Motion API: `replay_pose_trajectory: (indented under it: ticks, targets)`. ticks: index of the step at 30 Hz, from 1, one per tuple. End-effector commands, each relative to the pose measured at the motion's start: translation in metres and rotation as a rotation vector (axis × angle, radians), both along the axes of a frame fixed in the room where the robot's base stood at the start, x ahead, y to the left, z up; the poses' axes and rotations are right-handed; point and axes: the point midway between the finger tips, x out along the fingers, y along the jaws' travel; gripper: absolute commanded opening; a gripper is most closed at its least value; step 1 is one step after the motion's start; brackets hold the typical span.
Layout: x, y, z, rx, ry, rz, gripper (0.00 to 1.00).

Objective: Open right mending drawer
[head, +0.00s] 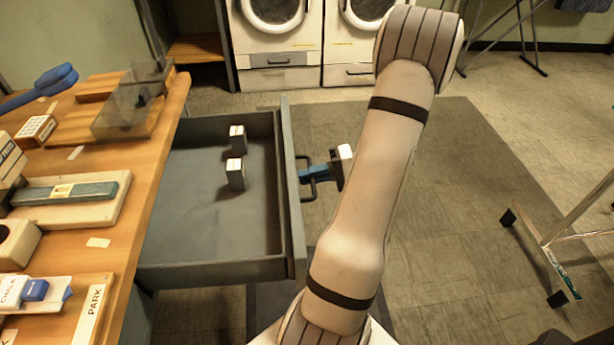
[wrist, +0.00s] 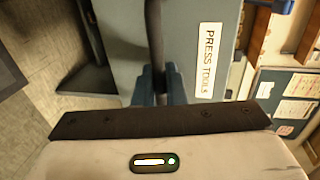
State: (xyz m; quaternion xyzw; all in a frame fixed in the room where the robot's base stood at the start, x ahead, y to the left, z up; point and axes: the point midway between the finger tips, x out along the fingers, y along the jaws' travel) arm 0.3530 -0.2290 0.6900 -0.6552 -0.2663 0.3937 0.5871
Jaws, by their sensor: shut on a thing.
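A grey drawer (head: 205,262) is pulled well out from under the wooden bench, and its front panel (head: 290,215) faces right. I see no "mending" label. My gripper (head: 309,173) is shut on the dark bar handle (head: 307,196) of this drawer. In the wrist view its blue fingers (wrist: 160,86) sit on both sides of the handle bar (wrist: 153,35). Two small white-and-dark boxes (head: 236,174) stand inside the drawer.
The wooden bench (head: 150,165) on the left holds trays, blocks and a "PARK" sign (head: 90,315). Washing machines (head: 278,45) stand at the back.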

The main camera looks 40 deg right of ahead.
Motion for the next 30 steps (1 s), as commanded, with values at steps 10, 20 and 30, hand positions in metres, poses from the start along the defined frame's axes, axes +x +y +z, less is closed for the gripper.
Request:
replay_pose_trajectory:
  ticks: [10, 20, 30]
  targets:
    - [0.001, 0.000, 0.001, -0.002, -0.002, 0.002, 0.16]
    - [-0.022, -0.037, 0.011, -0.003, -0.002, -0.002, 0.16]
    - [-0.040, -0.063, 0.016, -0.002, -0.002, 0.002, 0.16]
